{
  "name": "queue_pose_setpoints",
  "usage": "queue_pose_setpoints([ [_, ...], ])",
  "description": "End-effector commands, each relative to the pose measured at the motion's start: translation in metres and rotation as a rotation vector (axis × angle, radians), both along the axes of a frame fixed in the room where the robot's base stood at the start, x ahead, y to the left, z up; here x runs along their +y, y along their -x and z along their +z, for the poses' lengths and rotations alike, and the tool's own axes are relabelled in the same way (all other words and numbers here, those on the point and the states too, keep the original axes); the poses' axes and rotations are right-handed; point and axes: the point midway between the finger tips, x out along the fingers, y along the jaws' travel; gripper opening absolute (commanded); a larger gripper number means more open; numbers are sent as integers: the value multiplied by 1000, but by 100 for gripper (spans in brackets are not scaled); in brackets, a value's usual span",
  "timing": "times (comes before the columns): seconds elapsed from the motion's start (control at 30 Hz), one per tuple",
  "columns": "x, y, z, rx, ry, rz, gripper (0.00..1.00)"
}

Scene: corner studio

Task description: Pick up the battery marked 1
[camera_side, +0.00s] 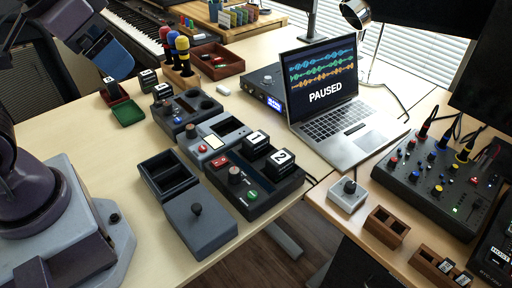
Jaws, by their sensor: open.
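The battery marked 1 (256,140) is a dark block with a white label. It stands in the black charger (254,205), at its back. The battery marked 2 (281,161) stands just in front of it and to its right, in the same charger. My gripper (110,57) is at the upper left, above the table and well away from both batteries. It is open, and I see nothing held in it. Its fingertips are hard to make out.
Other dark blocks (148,80) stand near a red tray and a green tray (128,113). A grey device (213,140), an open dark box (168,175) and its knobbed lid (200,218) lie left of the charger. The laptop (335,110) stands to its right.

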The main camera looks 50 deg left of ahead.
Motion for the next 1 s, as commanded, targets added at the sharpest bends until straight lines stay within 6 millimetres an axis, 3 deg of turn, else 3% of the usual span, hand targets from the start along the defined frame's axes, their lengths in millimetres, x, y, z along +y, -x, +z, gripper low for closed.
queue_pose_setpoints([
  [0.17, -1, -15, -21, 129, -5, -6, 94],
  [0.47, -10, -94, -58, 353, -88, -230, 94],
  [0.9, -32, -215, -161, 487, -226, -1040, 94],
  [1.0, -35, -235, -169, 453, -271, -1231, 94],
])
